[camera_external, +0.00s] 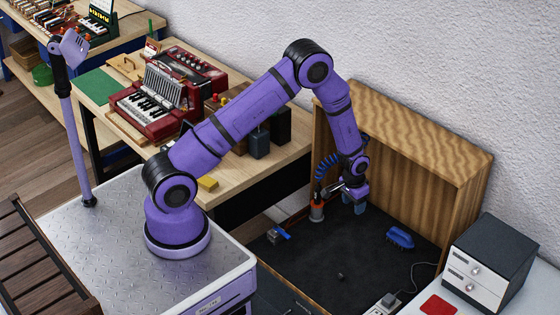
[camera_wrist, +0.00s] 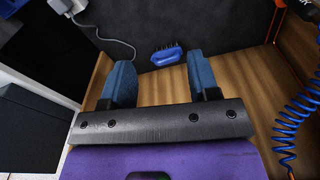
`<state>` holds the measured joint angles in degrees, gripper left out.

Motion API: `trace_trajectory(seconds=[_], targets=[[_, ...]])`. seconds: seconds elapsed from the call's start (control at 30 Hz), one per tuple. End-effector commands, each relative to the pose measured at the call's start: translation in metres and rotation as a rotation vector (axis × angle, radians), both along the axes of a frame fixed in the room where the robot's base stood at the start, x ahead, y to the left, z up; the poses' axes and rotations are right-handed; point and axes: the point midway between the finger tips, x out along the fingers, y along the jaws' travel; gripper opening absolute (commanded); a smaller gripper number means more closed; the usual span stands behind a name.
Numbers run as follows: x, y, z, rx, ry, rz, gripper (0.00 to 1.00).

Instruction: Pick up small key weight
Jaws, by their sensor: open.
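A very small dark piece (camera_external: 340,276), which may be the small key weight, lies on the black floor (camera_external: 365,258) of the wooden case in the outside view. It is too small to be sure. I cannot make it out in the wrist view. My gripper (camera_external: 352,205) is inside the case, near its back wooden panel, above and apart from that piece. In the wrist view the two blue fingers of my gripper (camera_wrist: 158,62) stand wide apart with nothing between them.
A blue brush (camera_external: 400,237) lies right of my gripper; it also shows beyond the fingers (camera_wrist: 166,56). An orange tool with a coiled blue hose (camera_external: 317,212) stands close left. A blue-grey item (camera_external: 278,236), a corded plug (camera_external: 385,303) and a drawer box (camera_external: 488,262) are around.

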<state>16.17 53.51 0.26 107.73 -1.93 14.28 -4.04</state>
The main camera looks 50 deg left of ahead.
Motion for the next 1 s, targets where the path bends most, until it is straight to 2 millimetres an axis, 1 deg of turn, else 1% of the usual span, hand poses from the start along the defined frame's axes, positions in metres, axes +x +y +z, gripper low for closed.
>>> trace_trajectory(seconds=[0.03, 0.2, 0.3, 0.4, 0.5, 0.6, 0.67, 0.9, 1.0], targets=[[-0.005, -0.004, -0.025, 0.004, 0.015, -0.006, 0.55], [-0.020, -0.013, -0.098, 0.016, 0.045, -0.021, 0.55], [-0.030, -0.016, -0.133, 0.021, 0.058, -0.028, 0.55], [-0.039, -0.017, -0.159, 0.025, 0.067, -0.033, 0.55], [-0.045, -0.018, -0.174, 0.027, 0.072, -0.036, 0.55], [-0.047, -0.019, -0.183, 0.028, 0.075, -0.037, 0.55], [-0.048, -0.019, -0.189, 0.028, 0.075, -0.037, 0.55], [-0.048, -0.019, -0.222, 0.027, 0.075, -0.037, 0.55], [-0.048, -0.019, -0.231, 0.027, 0.074, -0.037, 0.55]])
